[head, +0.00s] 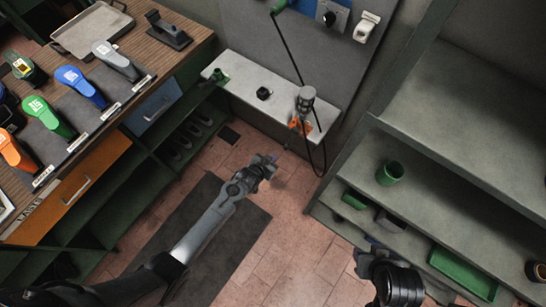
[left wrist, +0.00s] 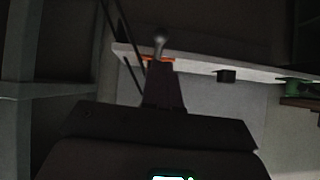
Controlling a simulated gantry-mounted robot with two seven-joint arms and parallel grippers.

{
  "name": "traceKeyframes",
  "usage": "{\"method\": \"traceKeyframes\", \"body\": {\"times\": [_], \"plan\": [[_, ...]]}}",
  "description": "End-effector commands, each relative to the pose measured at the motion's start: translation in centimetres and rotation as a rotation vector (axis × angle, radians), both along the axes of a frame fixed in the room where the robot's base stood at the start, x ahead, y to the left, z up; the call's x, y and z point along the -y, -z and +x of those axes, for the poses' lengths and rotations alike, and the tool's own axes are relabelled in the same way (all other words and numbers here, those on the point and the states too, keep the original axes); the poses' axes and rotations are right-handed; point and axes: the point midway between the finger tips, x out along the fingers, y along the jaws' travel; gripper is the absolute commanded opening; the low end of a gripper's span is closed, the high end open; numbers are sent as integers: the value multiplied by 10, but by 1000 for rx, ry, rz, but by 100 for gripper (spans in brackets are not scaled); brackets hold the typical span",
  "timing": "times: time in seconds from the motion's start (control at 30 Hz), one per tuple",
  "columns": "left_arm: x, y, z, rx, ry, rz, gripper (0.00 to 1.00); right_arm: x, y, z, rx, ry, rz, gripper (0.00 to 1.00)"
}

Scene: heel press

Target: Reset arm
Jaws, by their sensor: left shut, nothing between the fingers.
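My left arm reaches up from the bottom left of the head view. Its gripper (head: 268,160) is shut and empty, above the tiled floor in front of the white shelf (head: 238,84). In the left wrist view the dark gripper body (left wrist: 160,95) points toward that shelf. A grey-headed device with orange parts (head: 304,100) hangs at the shelf's right end, apart from the gripper. It also shows in the left wrist view (left wrist: 160,44). Part of my right arm (head: 392,280) shows at the bottom right; its finger opening cannot be made out.
A wooden counter (head: 185,38) at the left holds several coloured handled tools and a tray (head: 92,30). Grey shelving (head: 450,165) at the right holds a green cup (head: 389,172) and a green bin (head: 462,272). A dark mat (head: 235,240) lies on the open floor.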

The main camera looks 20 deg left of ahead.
Motion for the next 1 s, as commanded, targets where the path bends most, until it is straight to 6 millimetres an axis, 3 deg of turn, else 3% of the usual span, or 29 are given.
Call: {"method": "traceKeyframes", "body": {"times": [0.37, 0.47, 0.63, 0.73, 0.87, 1.0], "plan": [[0, 3, -6, -11, 0, 1, 0, 0, -2, 0, -1, 1, 1, 43], [-1, 10, -23, -38, 0, 3, 0, -1, -9, 0, 0, 2, 3, 43], [-10, 24, -74, -109, -6, 9, 0, -1, -29, 0, -1, 4, 7, 43], [-18, 4, -105, -112, -18, 4, 0, -2, -49, 1, 0, 6, 8, 43], [-31, -40, -138, -138, -38, 11, 0, -2, -72, 1, 2, 6, 9, 43], [-48, -104, -170, -199, -66, 35, 0, -2, -94, 1, 2, 7, 9, 43]]}}
